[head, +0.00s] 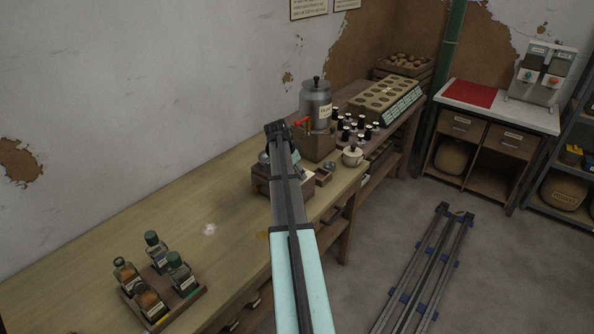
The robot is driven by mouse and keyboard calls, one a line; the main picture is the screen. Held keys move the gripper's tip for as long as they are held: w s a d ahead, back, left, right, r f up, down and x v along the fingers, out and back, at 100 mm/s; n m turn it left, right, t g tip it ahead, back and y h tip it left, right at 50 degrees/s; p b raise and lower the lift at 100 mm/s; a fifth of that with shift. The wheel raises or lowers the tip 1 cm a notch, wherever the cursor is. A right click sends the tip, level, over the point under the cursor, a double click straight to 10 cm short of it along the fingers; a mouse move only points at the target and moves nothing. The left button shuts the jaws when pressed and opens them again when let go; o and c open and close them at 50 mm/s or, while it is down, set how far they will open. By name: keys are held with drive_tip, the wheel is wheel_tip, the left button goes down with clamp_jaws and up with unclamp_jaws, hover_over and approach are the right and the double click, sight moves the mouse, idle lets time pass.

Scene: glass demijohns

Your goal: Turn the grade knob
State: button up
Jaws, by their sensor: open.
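No part is readable as the grade knob at this size. A grey two-part machine (541,72) with a red-orange and a pale round control on its front stands on the far right counter; I cannot tell whether either is the knob. A wooden box (263,184) on the bench is partly hidden behind my arm, with a dark round part beside it. My gripper (277,128) is at the far end of my arm, seen from behind, open and apart from the grey machine. Its fingertips are small and hard to make out, and I see nothing held.
A metal canister (316,104) with a red handle, small dark-capped bottles (357,130) and a white lidded pot (352,156) crowd the bench around my gripper. A tray of green-capped bottles (190,302) stands front left. The bench middle (160,215) is clear. Rails (425,270) run along the floor.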

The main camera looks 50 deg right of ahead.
drive_tip(key=shift+f, duration=0.15)
drive_tip(key=shift+c, duration=0.2)
drive_tip(key=c, duration=1.1)
drive_tip(key=shift+s, duration=0.1)
drive_tip(key=n+t+b, duration=0.1)
drive_tip(key=n, duration=0.1)
drive_tip(key=shift+s+n+b, duration=0.1)
drive_tip(key=shift+n+b, duration=0.3)
drive_tip(key=n+t+b, duration=0.1)
drive_tip(key=n, duration=0.1)
drive_tip(key=shift+n, duration=0.3)
drive_tip(key=n+t, duration=0.1)
drive_tip(key=n, duration=0.2)
drive_tip(key=n+t+y+b, duration=0.1)
drive_tip(key=n, duration=0.2)
drive_tip(key=shift+s+d, duration=0.1)
drive_tip(key=shift+n, duration=0.4)
